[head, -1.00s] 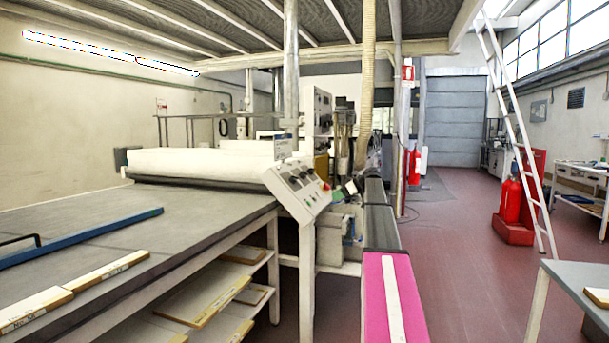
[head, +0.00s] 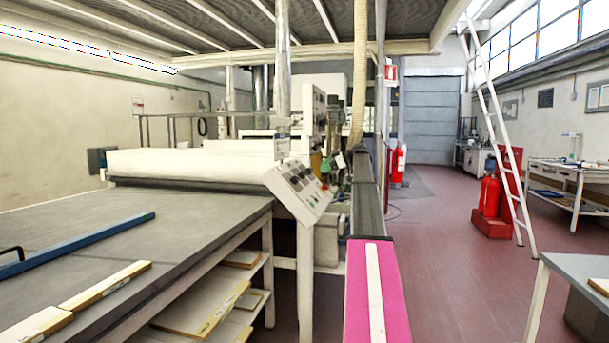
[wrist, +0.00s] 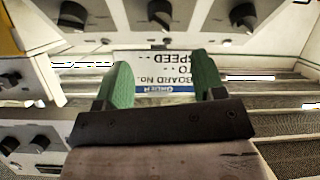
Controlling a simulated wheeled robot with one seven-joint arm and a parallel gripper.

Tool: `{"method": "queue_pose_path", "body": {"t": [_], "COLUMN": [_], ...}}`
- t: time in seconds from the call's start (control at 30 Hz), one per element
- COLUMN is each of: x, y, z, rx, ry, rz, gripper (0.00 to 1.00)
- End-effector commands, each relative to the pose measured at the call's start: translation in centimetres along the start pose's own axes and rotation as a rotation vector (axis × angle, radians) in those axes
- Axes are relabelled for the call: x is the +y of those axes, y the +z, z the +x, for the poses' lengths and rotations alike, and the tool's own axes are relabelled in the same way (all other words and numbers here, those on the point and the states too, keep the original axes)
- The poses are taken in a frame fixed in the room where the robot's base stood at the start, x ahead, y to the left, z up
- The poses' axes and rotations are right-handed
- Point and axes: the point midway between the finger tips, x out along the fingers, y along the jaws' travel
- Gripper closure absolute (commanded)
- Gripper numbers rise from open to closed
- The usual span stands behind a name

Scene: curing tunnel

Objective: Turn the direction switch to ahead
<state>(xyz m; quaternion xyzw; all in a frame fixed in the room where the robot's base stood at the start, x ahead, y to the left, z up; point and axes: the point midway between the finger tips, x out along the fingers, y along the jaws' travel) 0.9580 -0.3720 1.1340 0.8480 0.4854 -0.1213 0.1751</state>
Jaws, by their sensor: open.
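The control panel (head: 297,190), a sloped white box with several dark knobs, stands at the right end of the machine beside the table in the head view. In the wrist view, large black knobs (wrist: 160,12) run along the top on a pale panel, and smaller knobs (wrist: 38,142) show at lower left. I cannot tell which knob is the direction switch; no position marks are readable. My gripper (wrist: 158,75) has two green fingers, spread apart with nothing between them. It is apart from the large knobs. In the head view its small green part (head: 327,167) shows just right of the panel.
A white sign (wrist: 165,72) with upside-down text, including "SPEED" and "BOARD No.", lies beyond the fingers. The grey table (head: 110,235) fills the left of the head view. Red extinguishers (head: 489,195) and a white ladder (head: 497,130) stand right, with open red floor (head: 450,260) between.

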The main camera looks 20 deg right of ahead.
Motion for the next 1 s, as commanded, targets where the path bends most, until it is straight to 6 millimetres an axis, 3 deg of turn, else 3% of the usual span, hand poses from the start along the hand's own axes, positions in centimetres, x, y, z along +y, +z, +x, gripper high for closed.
{"method": "queue_pose_path", "body": {"t": [0.53, 0.7, 0.93, 0.97, 1.0], "x": [0.0, 0.0, 0.0, 0.0, 0.0], "y": [0.0, 0.0, 0.0, 0.0, 0.0], "z": [8.7, 9.8, 9.8, 9.8, 9.8], "rx": [-0.001, -0.001, -0.001, -0.001, -0.001], "ry": [-0.001, 0.0, 0.0, 0.0, 0.0], "rz": [0.001, 0.001, 0.001, 0.001, 0.001], "gripper": [0.37, 0.37, 0.37, 0.43, 0.56]}}
